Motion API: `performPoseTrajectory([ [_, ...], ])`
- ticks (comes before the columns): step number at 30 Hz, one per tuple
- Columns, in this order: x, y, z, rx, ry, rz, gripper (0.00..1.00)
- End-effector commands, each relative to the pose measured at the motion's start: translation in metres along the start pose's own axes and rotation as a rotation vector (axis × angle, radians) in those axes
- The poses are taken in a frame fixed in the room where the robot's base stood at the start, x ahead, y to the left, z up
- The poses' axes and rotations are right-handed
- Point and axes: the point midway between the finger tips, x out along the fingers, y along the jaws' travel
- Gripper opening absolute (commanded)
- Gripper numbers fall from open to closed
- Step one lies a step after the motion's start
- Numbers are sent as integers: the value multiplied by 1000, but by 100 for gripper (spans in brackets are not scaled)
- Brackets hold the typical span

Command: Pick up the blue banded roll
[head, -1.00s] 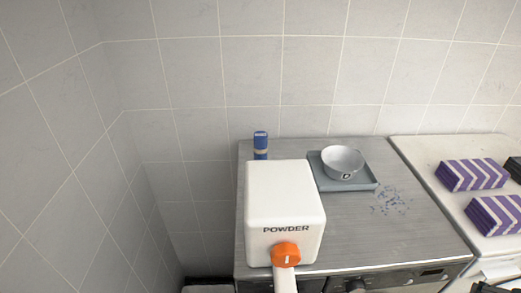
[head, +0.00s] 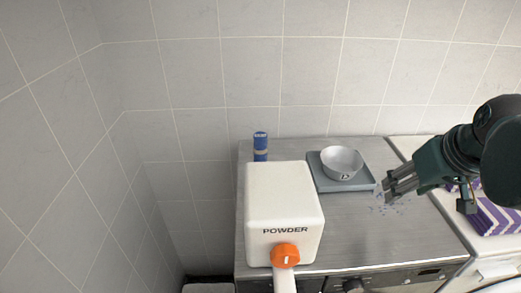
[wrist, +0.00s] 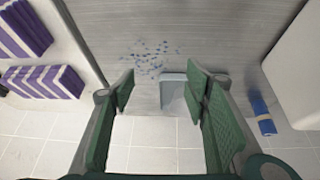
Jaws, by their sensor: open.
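The blue banded roll (head: 260,146) stands upright behind the white powder box, near the wall, in the head view. It is blue with a pale band, and its lower part is hidden by the box. The roll also shows at the right of the wrist view (wrist: 262,115), beyond my right finger. My gripper (head: 389,188) is open and empty above the right part of the metal top, well to the right of the roll.
The white powder box (head: 284,205) with an orange knob (head: 285,254) stands in front of the roll. A grey tray (head: 330,183) with a bowl (head: 342,161) lies between the roll and my gripper. Blue specks (wrist: 150,58) are scattered on the top. Purple striped towels (head: 494,215) lie at right.

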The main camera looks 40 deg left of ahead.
Motion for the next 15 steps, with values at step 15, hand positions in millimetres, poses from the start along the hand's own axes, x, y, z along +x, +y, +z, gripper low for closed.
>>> performPoseTrajectory([
  [15, 38, -123, -121, -303, -37, -159, 46],
])
